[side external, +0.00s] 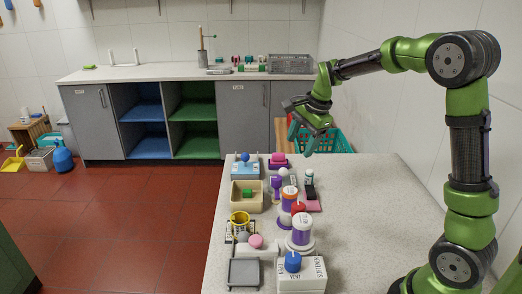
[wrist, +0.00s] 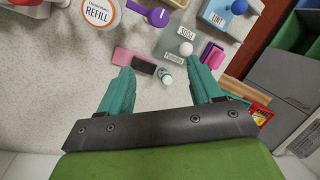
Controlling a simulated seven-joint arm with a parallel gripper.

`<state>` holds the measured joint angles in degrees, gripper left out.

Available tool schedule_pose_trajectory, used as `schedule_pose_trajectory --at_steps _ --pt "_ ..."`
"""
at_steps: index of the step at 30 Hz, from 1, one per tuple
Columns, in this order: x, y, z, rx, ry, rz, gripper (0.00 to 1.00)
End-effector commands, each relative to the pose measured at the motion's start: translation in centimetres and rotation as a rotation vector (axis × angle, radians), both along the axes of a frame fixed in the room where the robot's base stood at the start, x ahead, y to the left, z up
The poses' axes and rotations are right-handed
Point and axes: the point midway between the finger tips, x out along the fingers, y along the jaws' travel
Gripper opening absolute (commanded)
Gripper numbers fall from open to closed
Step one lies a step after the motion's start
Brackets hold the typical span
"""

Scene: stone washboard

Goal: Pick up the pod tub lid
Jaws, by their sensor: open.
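My gripper (side external: 308,130) is raised above the far right part of the counter, open and empty. In the wrist view its two teal fingers stand wide apart (wrist: 162,88), with bare counter and a small bottle between them. No part is plainly marked as the pod tub lid, so I cannot tell which it is. A round white top with an orange ring, marked REFILL (wrist: 98,12), lies at the upper left of the wrist view. White tubs with orange and purple bands (side external: 301,228) stand at the counter's middle right, away from my gripper.
A small bottle (side external: 309,177) and a pink-and-dark block (wrist: 135,60) lie below my gripper. A purple scoop-like piece (wrist: 158,16), a blue-knobbed LINT box (side external: 245,168) and a beige bin (side external: 236,195) are nearby. A teal basket (side external: 330,142) stands behind the counter.

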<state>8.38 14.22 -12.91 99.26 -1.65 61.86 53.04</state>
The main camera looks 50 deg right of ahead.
Motion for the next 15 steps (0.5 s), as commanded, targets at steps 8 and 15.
schedule_pose_trajectory --at_steps 8,15 --pt "5.4 -5.0 -0.3 0.148 0.031 -0.692 0.65" --pt "5.6 -4.8 -0.5 0.208 0.04 -0.867 0.65"
